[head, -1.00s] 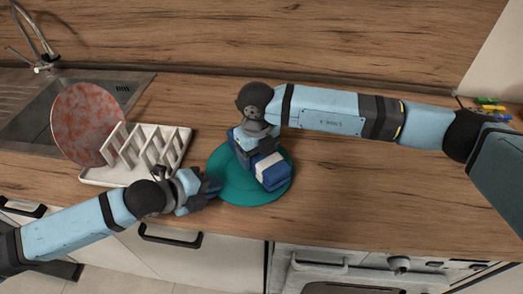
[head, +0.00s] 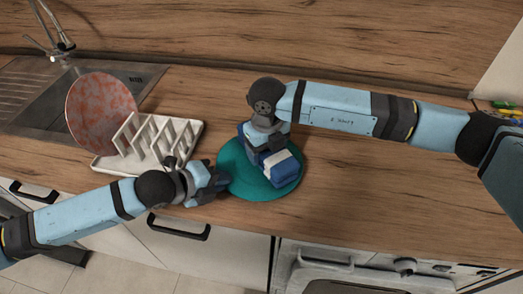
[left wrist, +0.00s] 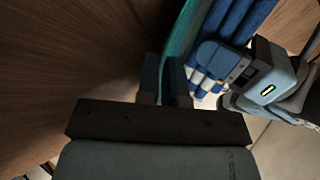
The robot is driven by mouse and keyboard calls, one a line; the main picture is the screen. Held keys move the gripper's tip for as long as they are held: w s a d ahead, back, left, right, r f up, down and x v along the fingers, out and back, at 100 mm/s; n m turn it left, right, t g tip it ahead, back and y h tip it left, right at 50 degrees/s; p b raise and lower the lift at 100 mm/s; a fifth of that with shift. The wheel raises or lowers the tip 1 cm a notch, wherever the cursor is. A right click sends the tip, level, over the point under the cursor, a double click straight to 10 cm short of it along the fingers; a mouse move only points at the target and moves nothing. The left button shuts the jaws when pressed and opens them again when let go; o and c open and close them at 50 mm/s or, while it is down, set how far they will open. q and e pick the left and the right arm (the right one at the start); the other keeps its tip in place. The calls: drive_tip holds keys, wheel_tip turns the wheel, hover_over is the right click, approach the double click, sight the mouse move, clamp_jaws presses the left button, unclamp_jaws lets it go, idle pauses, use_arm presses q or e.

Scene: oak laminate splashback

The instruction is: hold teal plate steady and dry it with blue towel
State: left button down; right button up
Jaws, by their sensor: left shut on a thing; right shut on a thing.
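The teal plate (head: 240,184) lies on the wooden counter in the head view, its right part covered by the towel and my right gripper. My left gripper (head: 222,184) is shut on the plate's left edge; the left wrist view shows the teal rim (left wrist: 181,45) between its fingers (left wrist: 166,80). The blue towel (head: 281,168), with a white band, is a folded bundle on the plate's right half. My right gripper (head: 262,148) points down from above and is shut on the towel. The towel also shows in the left wrist view (left wrist: 225,25). My right fingertips are mostly hidden.
A white dish rack (head: 110,163) stands left of the teal plate, with a reddish speckled plate (head: 95,108) at its left side. The sink (head: 45,100) and tap (head: 60,45) are further left. The counter on the right (head: 400,190) is clear; an oven (head: 350,270) is below.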

drive_tip(key=shift+w+d+f, duration=0.1)
drive_tip(key=shift+w+d, duration=0.35)
drive_tip(key=shift+d, duration=0.35)
drive_tip(key=shift+a, duration=0.1)
drive_tip(key=shift+s+a, duration=0.5)
drive_tip(key=shift+a, duration=0.25)
drive_tip(key=shift+s+a, duration=0.45)
drive_tip(key=shift+a, duration=0.3)
drive_tip(key=shift+w+d, duration=0.5)
drive_tip(key=shift+d, duration=0.3)
drive_tip(key=shift+w+d, duration=0.45)
drive_tip(key=shift+d, duration=0.35)
drive_tip(key=shift+s+a, duration=0.5)
drive_tip(key=shift+a, duration=0.3)
drive_tip(key=shift+s+a, duration=0.45)
drive_tip(key=shift+a, duration=0.35)
